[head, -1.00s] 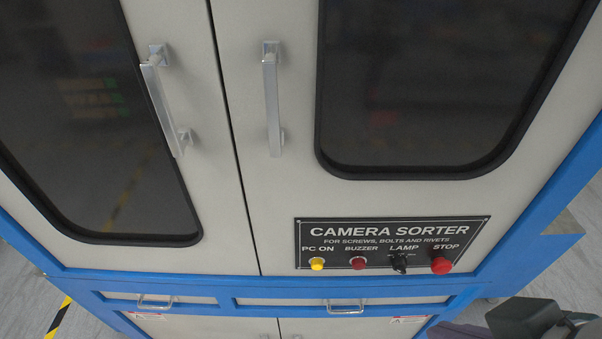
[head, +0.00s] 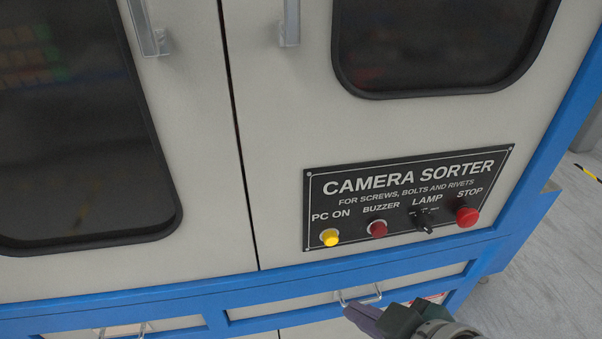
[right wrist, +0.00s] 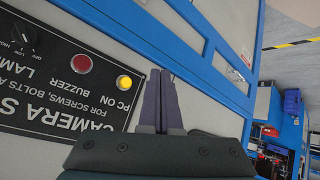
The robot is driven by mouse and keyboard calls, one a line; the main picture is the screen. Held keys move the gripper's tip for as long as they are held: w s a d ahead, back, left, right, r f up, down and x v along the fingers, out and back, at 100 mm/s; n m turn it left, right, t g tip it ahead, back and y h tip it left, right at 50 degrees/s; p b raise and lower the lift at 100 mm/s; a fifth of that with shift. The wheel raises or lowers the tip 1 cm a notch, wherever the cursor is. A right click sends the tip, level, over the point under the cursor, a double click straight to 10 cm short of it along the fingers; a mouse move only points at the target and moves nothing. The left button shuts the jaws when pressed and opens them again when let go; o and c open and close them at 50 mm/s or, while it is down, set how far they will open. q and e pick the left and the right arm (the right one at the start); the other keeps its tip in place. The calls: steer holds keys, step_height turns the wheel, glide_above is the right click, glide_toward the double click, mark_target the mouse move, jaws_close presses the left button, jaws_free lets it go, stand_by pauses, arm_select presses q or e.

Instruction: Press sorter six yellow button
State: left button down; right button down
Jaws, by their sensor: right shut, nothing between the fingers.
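The yellow button (head: 329,238) is at the left end of the black CAMERA SORTER panel (head: 402,170), under the words PC ON. It also shows in the right wrist view (right wrist: 124,82), just left of the fingertips, with the panel upside down there. My right gripper (head: 352,310) is shut and empty. In the head view its tips are below and slightly right of the yellow button, over the blue frame's drawer area. In the right wrist view the shut fingers (right wrist: 158,76) appear beside the button; contact cannot be made out. My left gripper is not in view.
Right of the yellow button are a red buzzer button (head: 377,228), a black lamp knob (head: 421,219) and a red stop button (head: 467,216). A drawer handle (head: 361,297) lies behind my right gripper. Door handles (head: 290,22) stick out above.

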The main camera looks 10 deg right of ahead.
mark_target(330, 238)
steer(key=shift+w, duration=0.1)
steer(key=w+b, duration=0.5)
steer(key=w, duration=0.3)
steer(key=shift+w+a, duration=0.15)
steer(key=shift+w, duration=0.15)
stand_by(0.8)
stand_by(0.8)
steer(key=shift+w, duration=0.1)
steer(key=shift+w, duration=0.3)
